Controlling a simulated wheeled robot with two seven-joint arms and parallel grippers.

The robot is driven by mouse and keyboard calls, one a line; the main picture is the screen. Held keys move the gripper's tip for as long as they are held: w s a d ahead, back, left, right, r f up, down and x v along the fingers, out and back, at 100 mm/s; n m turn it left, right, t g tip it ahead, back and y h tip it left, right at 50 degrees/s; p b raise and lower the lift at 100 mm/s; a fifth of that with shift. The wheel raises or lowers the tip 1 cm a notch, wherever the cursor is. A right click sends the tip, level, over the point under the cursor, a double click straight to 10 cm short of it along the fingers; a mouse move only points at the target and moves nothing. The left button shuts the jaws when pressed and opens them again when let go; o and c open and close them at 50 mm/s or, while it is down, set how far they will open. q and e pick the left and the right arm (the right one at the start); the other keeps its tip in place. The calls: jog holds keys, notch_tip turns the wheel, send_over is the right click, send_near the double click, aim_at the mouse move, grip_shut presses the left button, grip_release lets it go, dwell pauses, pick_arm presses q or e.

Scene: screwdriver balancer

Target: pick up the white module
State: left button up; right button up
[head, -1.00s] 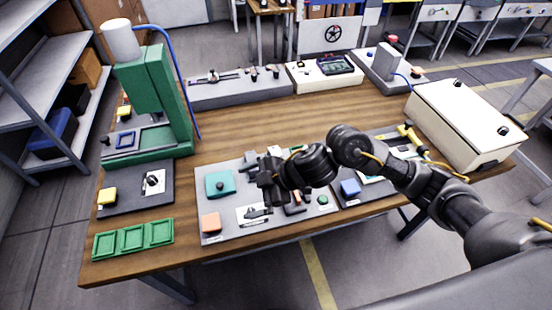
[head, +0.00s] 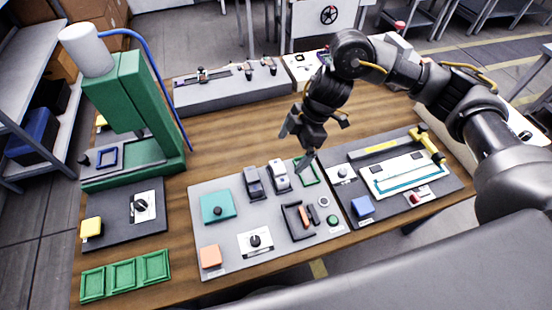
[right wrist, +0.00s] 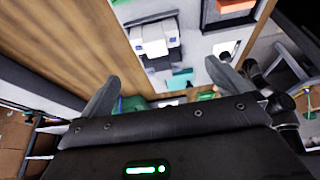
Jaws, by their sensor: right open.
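The white module (head: 279,176) is a small white block with dark parts, standing on the grey board (head: 225,252) beside a similar grey-and-dark module (head: 254,183). My right gripper (head: 297,143) is open and empty, above and just behind the white module in the head view, apart from it. In the right wrist view, the spread fingers of my right gripper (right wrist: 163,86) frame a white block (right wrist: 153,42) that appears to be this module, beyond the fingertips. My left gripper is not in view.
On the board are a teal block (head: 218,206), an orange block (head: 210,257), a green frame (head: 308,172) and a black holder (head: 299,221). A dark board (head: 448,187) lies at right. A green press (head: 130,110) stands at left. Bare wood lies behind the board.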

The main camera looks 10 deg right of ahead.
aim_at(280, 168)
jog(key=x, duration=0.5)
jog(key=shift+w+d+p, duration=0.15)
jog(key=shift+p, duration=0.25)
jog(key=shift+w+f, duration=0.1)
jog(key=shift+f, duration=0.15)
jog(key=shift+a+f, duration=0.15)
jog(key=shift+a, duration=0.05)
jog(key=p+x, duration=0.1)
jog(key=x, duration=0.3)
jog(key=shift+d+f+p, duration=0.1)
jog(key=shift+f+p, duration=0.15)
jog(key=shift+p, duration=0.05)
jog(key=shift+f, duration=0.25)
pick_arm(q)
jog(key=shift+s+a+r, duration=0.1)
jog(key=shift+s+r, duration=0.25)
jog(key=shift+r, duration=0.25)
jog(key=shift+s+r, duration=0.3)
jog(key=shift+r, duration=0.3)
pick_arm(e)
jog(key=c, duration=1.1)
